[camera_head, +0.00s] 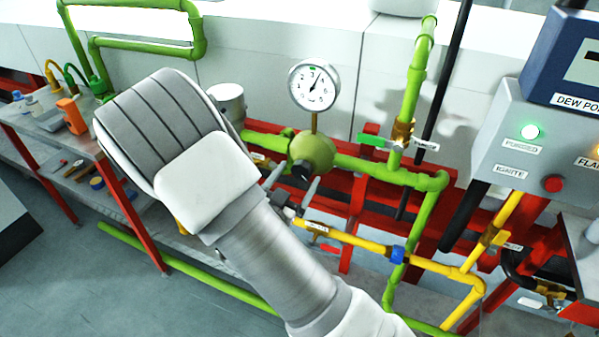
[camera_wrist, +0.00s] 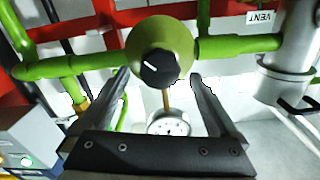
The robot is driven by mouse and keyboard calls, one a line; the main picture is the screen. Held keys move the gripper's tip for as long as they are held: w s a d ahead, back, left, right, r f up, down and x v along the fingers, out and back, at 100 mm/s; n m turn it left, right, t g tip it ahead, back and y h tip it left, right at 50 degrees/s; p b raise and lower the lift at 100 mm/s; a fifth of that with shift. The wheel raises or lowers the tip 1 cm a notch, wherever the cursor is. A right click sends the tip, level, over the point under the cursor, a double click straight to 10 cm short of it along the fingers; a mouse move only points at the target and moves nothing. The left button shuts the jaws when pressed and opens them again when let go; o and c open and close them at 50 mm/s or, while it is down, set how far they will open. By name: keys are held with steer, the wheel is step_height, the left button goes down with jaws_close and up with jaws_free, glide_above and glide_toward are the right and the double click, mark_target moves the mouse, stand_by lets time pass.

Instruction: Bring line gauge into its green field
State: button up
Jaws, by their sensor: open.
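The line gauge (camera_head: 314,85) is a round white dial on a brass stem above a green regulator body (camera_head: 316,148). A small green field shows at the top of its dial. The dark needle appears to point up and right, just right of the green. The black knob (camera_head: 301,171) is on the regulator's front; in the wrist view the knob (camera_wrist: 159,69) has a white mark line. My gripper (camera_wrist: 160,76) is open, its fingers on either side of the knob with visible gaps. In the wrist view the gauge (camera_wrist: 171,124) appears upside down and partly hidden by my gripper.
A green-handled valve (camera_head: 377,142) stands right of the regulator, and a yellow pipe (camera_head: 350,239) runs below. A grey control box (camera_head: 521,140) with a lit green lamp is at the right. A shelf with tools (camera_head: 75,150) is at the left.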

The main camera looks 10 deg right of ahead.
steer(key=shift+x, duration=0.9)
steer(key=shift+s, duration=0.1)
steer(key=c, duration=1.4)
steer(key=shift+f+m+b, duration=0.25)
steer(key=shift+m+b, duration=0.25)
steer(key=shift+b, duration=0.5)
steer(key=m+b, duration=0.2)
steer(key=b, duration=0.1)
steer(key=shift+f, duration=0.1)
steer(key=m+b, duration=0.2)
steer(key=b, duration=0.2)
steer(key=shift+m+b, duration=0.55)
steer(key=shift+m, duration=0.15)
steer(key=shift+r, duration=0.25)
